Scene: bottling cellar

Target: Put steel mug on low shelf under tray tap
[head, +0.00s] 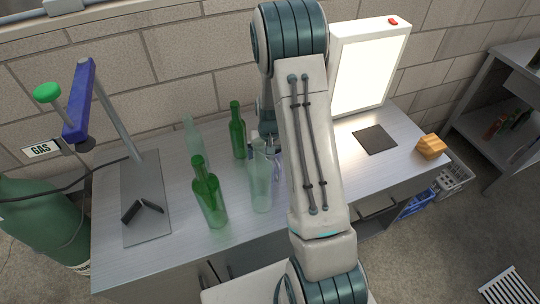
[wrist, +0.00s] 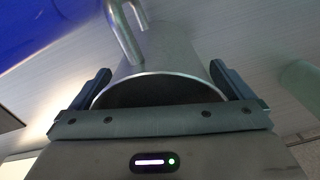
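The steel mug (wrist: 185,52) shows in the wrist view as a grey metal cylinder, with its round rim and dark inside turned towards the camera. My gripper (wrist: 160,75) has one finger on each side of it, close against its walls, and appears shut on it. A curved metal bar (wrist: 122,32) is at the mug's far side; it looks like its handle. In the head view my arm hides most of the gripper and mug above the bench. I cannot make out the tray tap or the low shelf for certain.
Green bottles (head: 209,198) and a clear glass bottle (head: 262,180) stand on the steel bench (head: 190,250), left of my arm. A blue post with a green knob (head: 47,92) stands left. A lit panel (head: 365,70), dark square (head: 375,139) and orange-brown block (head: 430,146) are right.

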